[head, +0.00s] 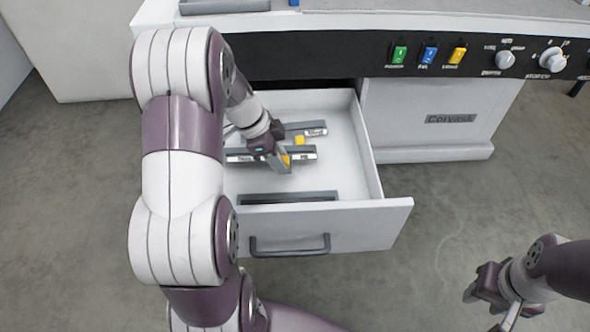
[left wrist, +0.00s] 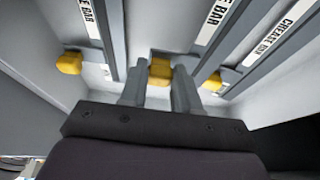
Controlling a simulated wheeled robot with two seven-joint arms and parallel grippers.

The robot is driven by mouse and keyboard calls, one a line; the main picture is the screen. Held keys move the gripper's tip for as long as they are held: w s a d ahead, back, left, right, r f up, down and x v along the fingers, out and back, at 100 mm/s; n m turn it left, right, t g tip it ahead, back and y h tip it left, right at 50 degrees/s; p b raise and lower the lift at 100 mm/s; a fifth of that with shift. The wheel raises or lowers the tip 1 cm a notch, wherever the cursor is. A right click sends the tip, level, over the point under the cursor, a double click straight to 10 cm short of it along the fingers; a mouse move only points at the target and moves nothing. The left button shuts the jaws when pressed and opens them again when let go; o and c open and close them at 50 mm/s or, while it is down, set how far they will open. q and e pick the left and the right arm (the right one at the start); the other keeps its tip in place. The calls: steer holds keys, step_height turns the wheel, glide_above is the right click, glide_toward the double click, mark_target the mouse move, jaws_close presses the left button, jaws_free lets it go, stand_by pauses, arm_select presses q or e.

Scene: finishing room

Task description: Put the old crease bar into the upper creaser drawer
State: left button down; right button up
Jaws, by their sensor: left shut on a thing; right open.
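The open drawer (head: 395,213) of the creaser is white with a grey handle. Grey crease bars with white labels and yellow knobs lie in it. My left gripper (head: 284,165) reaches down into the drawer. In the left wrist view its fingers (left wrist: 159,92) are shut on the yellow knob (left wrist: 159,69) of the middle bar (left wrist: 203,48), labelled "BAR". Whether this bar touches the drawer floor I cannot tell. My arm hides the drawer's left part. My right gripper (head: 484,292) is open and empty, off to the lower right, away from the drawer.
Another bar (left wrist: 108,30) lies left of the held one in the left wrist view, and one (left wrist: 272,48) lies right. A dark slot (head: 288,197) lies near the drawer front. Above is the control panel (head: 350,55) with coloured switches. The floor (head: 440,205) to the right is clear.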

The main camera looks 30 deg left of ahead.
arm_select(q)
steer(key=shift+w+d+f, duration=0.15)
steer(key=shift+f, duration=0.25)
steer(key=w+d, duration=0.1)
steer(key=d, duration=0.2)
steer(key=shift+w+b, duration=0.4)
steer(key=shift+d+f+b, duration=0.1)
steer(key=shift+f+b, duration=0.25)
steer(key=shift+f, duration=0.2)
steer(key=shift+f, duration=0.1)
steer(key=shift+f, duration=0.15)
steer(key=c, duration=0.8)
jaws_free()
